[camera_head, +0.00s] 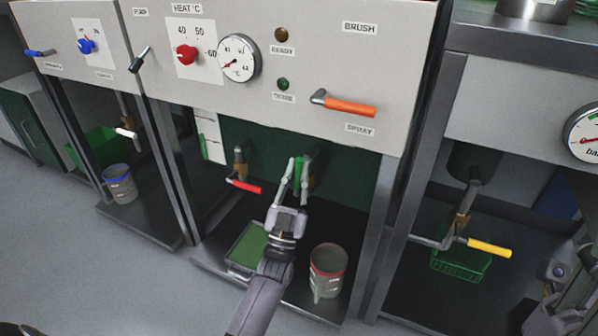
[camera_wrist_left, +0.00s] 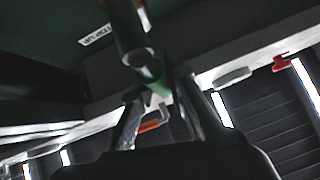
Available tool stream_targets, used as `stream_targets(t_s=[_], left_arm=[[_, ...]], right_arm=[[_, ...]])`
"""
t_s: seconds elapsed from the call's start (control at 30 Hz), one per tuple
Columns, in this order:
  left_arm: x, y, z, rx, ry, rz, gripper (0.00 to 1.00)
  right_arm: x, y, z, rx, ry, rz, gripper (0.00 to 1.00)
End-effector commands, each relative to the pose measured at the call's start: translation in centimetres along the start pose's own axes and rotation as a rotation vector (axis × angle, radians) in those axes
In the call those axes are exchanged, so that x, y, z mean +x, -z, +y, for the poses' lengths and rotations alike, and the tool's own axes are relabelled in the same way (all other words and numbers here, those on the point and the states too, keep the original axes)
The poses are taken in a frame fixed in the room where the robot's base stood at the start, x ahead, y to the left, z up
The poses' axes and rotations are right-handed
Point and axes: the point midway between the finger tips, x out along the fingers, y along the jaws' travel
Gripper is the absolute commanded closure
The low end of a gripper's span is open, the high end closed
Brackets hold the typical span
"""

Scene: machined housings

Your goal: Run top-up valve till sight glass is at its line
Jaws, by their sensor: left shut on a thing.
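My left gripper (camera_head: 299,180) reaches into the middle bay of the housing and is shut on the green top-up valve handle (camera_head: 305,166). The green handle also shows between the fingers in the left wrist view (camera_wrist_left: 160,88), below a dark pipe. A "TOP-UP" label (camera_wrist_left: 97,35) is on the wall beside that pipe. A white strip with red marks (camera_head: 210,137), which looks like the sight glass, hangs at the left of the bay; its level is too small to read. Only grey arm parts of mine show at the lower right, with no right fingertips visible.
A red-handled valve (camera_head: 246,186) is just left of my gripper. A green tray (camera_head: 248,246) and a red-rimmed grey pot (camera_head: 328,270) stand on the bay floor. An orange spray handle (camera_head: 345,105) juts out above. A yellow-handled valve (camera_head: 488,247) is in the right bay.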

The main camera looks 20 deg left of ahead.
Motion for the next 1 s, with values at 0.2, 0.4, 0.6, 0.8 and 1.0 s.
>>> stream_targets(t_s=[0.2, 0.4, 0.6, 0.8, 1.0], left_arm=[[0.0, -0.1, -0.2, 0.003, 0.002, -0.001, 0.85], [0.0, 0.0, -0.1, 0.002, 0.001, 0.000, 0.72], [0.0, 0.0, -0.1, 0.002, 0.000, 0.000, 0.65], [-0.1, 0.0, 0.0, 0.001, 0.000, 0.000, 0.65], [-2.4, -0.1, 0.0, 0.001, -0.001, -0.005, 0.65]], right_arm=[[0.1, 0.2, 0.0, 0.000, 0.001, 0.005, 0.60], [0.3, 0.3, 0.0, 0.000, 0.002, 0.009, 0.60], [0.4, 0.3, 0.0, -0.001, 0.004, 0.012, 0.60], [0.3, 0.2, 0.0, -0.002, 0.006, 0.013, 0.60], [0.3, 0.2, 0.0, -0.001, 0.004, 0.011, 0.60]])
